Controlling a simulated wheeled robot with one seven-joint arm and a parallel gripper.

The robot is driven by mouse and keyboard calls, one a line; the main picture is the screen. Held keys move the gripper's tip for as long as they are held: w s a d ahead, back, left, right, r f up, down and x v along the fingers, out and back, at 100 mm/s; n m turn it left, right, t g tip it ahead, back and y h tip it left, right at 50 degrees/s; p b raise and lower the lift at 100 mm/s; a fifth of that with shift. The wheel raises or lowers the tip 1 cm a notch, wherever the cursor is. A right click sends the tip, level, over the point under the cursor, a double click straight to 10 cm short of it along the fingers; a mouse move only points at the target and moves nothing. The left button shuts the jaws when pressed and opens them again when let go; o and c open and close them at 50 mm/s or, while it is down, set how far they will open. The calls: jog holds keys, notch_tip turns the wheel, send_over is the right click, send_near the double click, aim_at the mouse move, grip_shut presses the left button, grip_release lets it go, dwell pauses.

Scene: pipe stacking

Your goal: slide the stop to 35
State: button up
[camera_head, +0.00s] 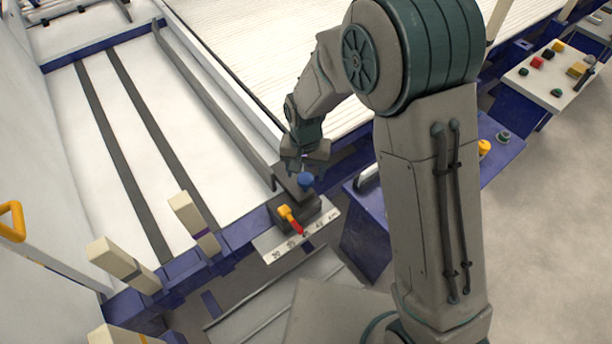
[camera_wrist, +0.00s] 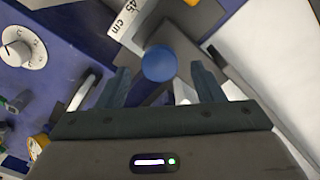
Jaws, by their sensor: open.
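The stop is a dark sliding block (camera_head: 290,208) with a blue round knob (camera_head: 306,180) and a yellow lever with a red tip (camera_head: 290,216). It sits at a white scale plate (camera_head: 270,247) with printed numbers. The red tip points at the scale, but the exact reading is too small to tell. My gripper (camera_head: 304,160) is just above the knob. In the wrist view my gripper (camera_wrist: 162,85) is open, with the blue knob (camera_wrist: 159,63) between and slightly beyond its fingertips. The scale's end (camera_wrist: 127,22) there reads 45 cm.
A long grey fence (camera_head: 210,95) runs back from the stop across the white table. Two cream blocks (camera_head: 125,266) stand at the front left. A dial (camera_wrist: 22,48) and a handle (camera_wrist: 84,90) lie left in the wrist view. A button panel (camera_head: 550,75) is at right.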

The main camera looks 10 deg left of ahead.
jog(key=shift+f, duration=1.1)
